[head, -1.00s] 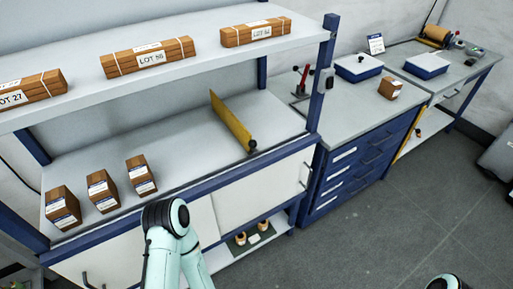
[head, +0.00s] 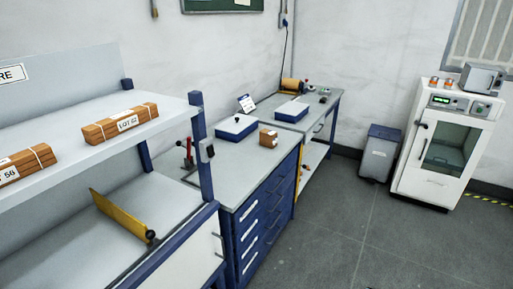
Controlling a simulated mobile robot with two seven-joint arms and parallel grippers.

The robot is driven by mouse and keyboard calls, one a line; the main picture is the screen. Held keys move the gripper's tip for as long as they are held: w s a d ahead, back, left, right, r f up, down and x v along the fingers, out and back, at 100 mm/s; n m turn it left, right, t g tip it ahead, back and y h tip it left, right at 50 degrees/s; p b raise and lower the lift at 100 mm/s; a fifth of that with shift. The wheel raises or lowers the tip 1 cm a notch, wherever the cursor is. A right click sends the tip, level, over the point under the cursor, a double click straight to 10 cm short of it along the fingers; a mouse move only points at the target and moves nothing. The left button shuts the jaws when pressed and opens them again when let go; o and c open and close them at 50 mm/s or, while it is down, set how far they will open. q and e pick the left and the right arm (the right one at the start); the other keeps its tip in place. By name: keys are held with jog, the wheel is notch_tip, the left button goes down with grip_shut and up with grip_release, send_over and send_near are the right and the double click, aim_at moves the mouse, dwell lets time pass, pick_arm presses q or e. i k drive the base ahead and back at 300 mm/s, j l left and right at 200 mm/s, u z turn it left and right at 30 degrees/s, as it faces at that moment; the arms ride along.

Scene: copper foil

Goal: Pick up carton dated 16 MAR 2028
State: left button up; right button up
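A small brown carton (head: 268,138) with a pale label stands on the grey top of the blue drawer cabinet, to the right of a blue and white box. Its date is too small to read. Two long brown packs lie on the upper shelf at the left, one labelled LOT 62 (head: 121,124) and one ending in 56 (head: 24,164). The three small labelled cartons of the earlier view are out of the picture. Neither of my grippers shows.
A yellow divider (head: 122,216) stands on the lower shelf. The drawer cabinet (head: 262,215) holds a red-handled tool (head: 187,153) and a blue and white box (head: 237,126). A grey bin (head: 379,152) and a white oven cabinet (head: 445,145) stand at the back right. The grey floor (head: 350,240) is clear.

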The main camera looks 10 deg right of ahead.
aim_at(268, 138)
jog(key=i+l+u, duration=0.1)
jog(key=u, duration=0.35)
jog(key=l+u, duration=0.3)
jog(key=u, duration=0.15)
jog(key=i+l+u, duration=0.2)
jog(key=l, duration=0.35)
jog(key=l+u, duration=0.25)
jog(key=l, duration=0.3)
jog(key=l+u, duration=0.15)
jog(key=l, duration=0.95)
